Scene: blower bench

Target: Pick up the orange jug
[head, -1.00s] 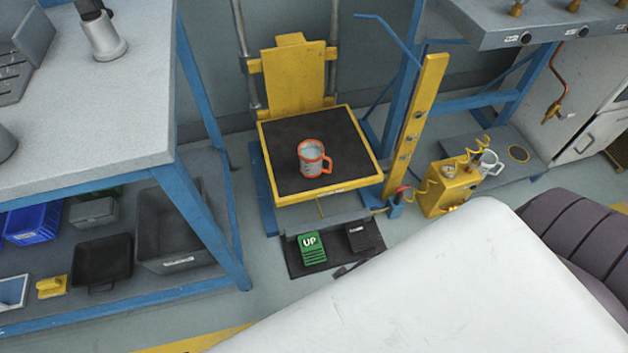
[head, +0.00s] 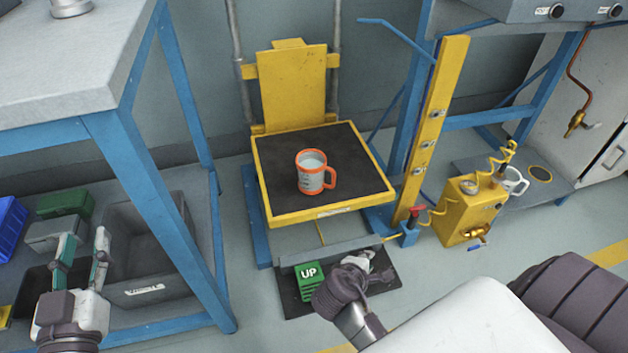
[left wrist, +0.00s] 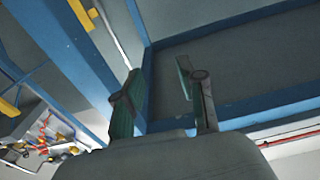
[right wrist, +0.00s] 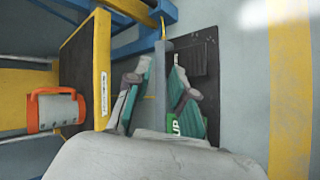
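The orange jug (head: 311,180) has a pale, marked body with an orange rim, base and handle. It stands upright on the black mat of the yellow lift platform (head: 330,211), handle to the right. It also shows in the right wrist view (right wrist: 55,112), at the left edge. My right gripper (head: 368,258) is in front of and below the platform, over the pedals, apart from the jug. Its fingers are spread and empty in the right wrist view (right wrist: 160,70). My left gripper (head: 84,240) is open and empty at the far left, beside the bench; its spread fingers show in the left wrist view (left wrist: 158,85).
A blue-legged bench (head: 160,190) with bins stands left. A green UP pedal (head: 309,278) lies below the platform.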

